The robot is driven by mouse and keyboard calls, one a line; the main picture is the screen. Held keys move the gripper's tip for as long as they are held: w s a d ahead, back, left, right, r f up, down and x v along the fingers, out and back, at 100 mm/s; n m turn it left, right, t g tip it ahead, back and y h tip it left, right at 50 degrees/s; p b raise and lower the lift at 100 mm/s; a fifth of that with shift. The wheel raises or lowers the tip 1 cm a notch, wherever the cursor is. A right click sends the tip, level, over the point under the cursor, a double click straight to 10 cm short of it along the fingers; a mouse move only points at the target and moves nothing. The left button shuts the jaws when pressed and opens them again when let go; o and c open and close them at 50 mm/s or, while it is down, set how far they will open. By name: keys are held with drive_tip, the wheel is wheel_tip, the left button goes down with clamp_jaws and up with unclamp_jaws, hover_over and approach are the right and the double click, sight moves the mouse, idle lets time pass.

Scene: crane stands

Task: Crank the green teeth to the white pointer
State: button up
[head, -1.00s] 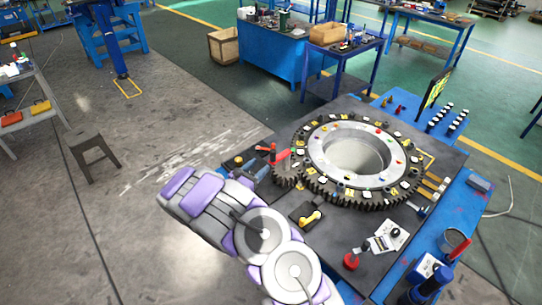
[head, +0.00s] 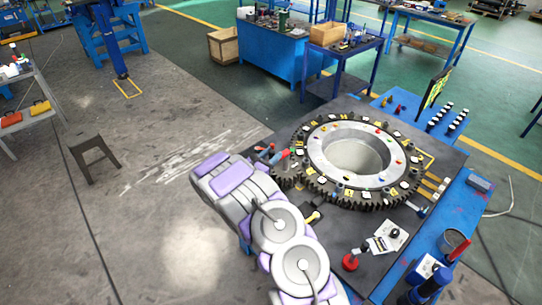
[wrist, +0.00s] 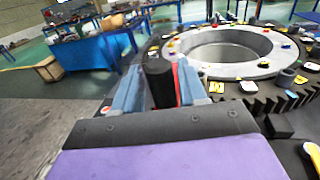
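The big black toothed ring (head: 352,160) lies flat on the stand. Coloured and white pieces sit around its top. I cannot pick out the green teeth or the white pointer for sure. The crank has a red part (head: 265,149) near the ring's left edge. In the wrist view its upright black handle (wrist: 160,84) stands between the two blue-grey fingers of my gripper (wrist: 163,90). A thin red strip shows between the handle and the right finger. My gripper looks open around the handle.
A yellow-handled part (head: 313,217), a red knob (head: 350,262) and a white card (head: 388,237) are on the stand's near side. A dark upright panel (head: 437,88) stands behind the ring. A stool (head: 92,155) is at left; the floor between is clear.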

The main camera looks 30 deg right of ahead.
drive_tip(key=shift+d, duration=0.25)
drive_tip(key=c, duration=0.5)
clamp_jaws()
drive_tip(key=shift+a, duration=0.1)
drive_tip(key=shift+w, duration=0.15)
